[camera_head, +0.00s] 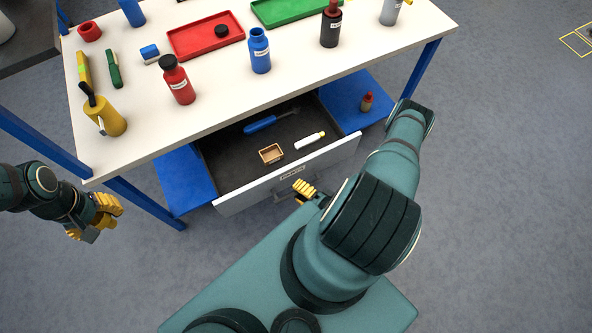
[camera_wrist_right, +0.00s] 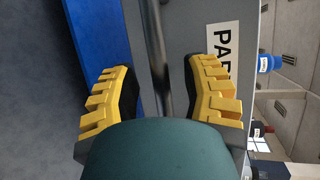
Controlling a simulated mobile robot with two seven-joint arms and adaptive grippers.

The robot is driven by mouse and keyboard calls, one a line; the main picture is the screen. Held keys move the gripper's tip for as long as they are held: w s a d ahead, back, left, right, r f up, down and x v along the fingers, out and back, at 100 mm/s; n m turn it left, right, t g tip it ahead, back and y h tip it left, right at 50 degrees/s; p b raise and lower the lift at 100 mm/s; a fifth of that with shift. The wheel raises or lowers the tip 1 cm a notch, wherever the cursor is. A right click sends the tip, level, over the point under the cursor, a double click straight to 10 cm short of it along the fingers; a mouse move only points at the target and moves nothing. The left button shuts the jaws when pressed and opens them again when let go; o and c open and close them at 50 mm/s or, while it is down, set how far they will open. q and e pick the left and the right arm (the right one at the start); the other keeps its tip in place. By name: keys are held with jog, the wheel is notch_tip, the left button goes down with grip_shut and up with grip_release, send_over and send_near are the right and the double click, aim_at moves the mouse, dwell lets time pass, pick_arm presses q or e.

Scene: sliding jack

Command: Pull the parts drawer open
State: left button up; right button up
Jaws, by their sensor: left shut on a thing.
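The parts drawer (camera_head: 336,156) under the white workbench is pulled out, with its dark inside showing. Inside lie a blue-handled tool (camera_head: 261,124), a small tan box (camera_head: 271,154) and a white tube (camera_head: 309,141). My right gripper (camera_head: 304,190) is at the drawer front, just below its label. In the right wrist view, its yellow fingers stand apart on either side of the dark handle bar (camera_wrist_right: 156,55); contact with the bar cannot be told. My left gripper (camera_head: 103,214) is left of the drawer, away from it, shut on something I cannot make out.
The workbench top (camera_head: 215,100) holds several bottles, a red tray (camera_head: 200,42), a green tray (camera_head: 285,8) and a yellow can (camera_head: 106,117). Blue shelves (camera_head: 185,178) flank the drawer; a small red-topped bottle (camera_head: 366,101) stands on the right one.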

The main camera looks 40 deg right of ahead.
jog(key=shift+s, duration=0.1)
jog(key=v, duration=1.1)
jog(key=shift+s, duration=0.4)
jog(key=shift+d+r, duration=0.1)
jog(key=shift+r, duration=0.05)
